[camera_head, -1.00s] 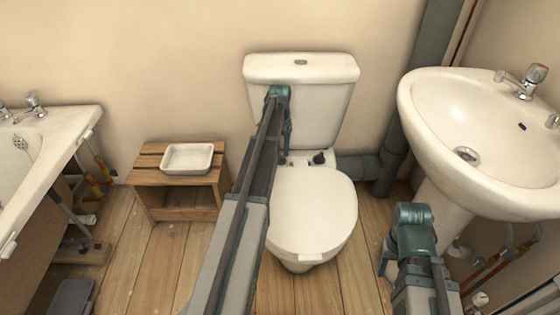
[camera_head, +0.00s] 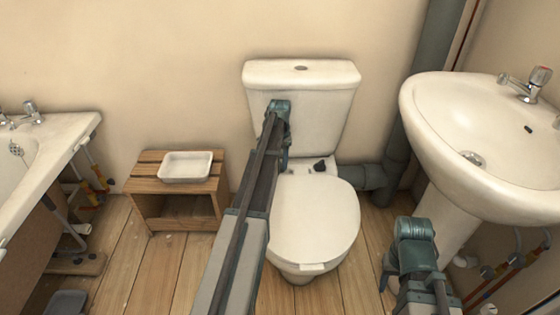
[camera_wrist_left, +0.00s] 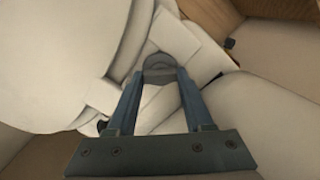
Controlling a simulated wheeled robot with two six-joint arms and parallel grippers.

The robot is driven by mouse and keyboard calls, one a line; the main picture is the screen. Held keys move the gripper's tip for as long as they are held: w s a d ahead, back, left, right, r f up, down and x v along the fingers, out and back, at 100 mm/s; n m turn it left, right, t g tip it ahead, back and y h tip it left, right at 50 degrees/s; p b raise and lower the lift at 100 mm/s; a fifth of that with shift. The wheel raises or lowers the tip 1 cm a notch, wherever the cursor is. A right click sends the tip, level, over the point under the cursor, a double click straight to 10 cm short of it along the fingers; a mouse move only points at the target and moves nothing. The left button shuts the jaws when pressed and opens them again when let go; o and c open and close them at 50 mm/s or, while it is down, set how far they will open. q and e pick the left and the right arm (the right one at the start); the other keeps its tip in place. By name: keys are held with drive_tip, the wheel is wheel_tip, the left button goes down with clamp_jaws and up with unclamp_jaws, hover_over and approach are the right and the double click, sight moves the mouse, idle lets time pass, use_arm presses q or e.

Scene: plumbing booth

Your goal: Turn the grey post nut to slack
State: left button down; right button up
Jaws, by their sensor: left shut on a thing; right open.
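A grey round post nut (camera_wrist_left: 158,66) shows in the left wrist view, at the back of the white toilet. My left gripper (camera_wrist_left: 161,78) is shut on it, one blue finger on each side. In the head view my left gripper (camera_head: 284,165) reaches down in front of the cistern (camera_head: 325,105), behind the toilet lid (camera_head: 313,220); its wrist and fingers hide the nut there. A second dark fitting (camera_head: 320,165) stands to the right of it. My right gripper (camera_head: 385,272) is open and empty, low at the right, apart from the toilet.
A white basin (camera_head: 440,135) on a pedestal stands at the right. A grey waste pipe (camera_head: 428,80) runs up behind it. A wooden stool (camera_head: 145,187) with a white tray (camera_head: 186,180) stands left of the toilet, a bath (camera_head: 70,130) further left. Floorboards (camera_head: 150,265) are clear in front.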

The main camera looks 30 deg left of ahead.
use_arm(q)
drive_tip(key=shift+n, duration=0.8)
idle(0.6)
drive_tip(key=c, duration=0.6)
unclamp_jaws()
drive_tip(key=shift+o, duration=0.2)
drive_tip(key=shift+r, duration=0.1)
wheel_tip(320, 180, up, 14)
drive_tip(key=p, duration=1.3)
drive_tip(key=shift+f+p, duration=0.2)
drive_tip(key=shift+p, duration=0.2)
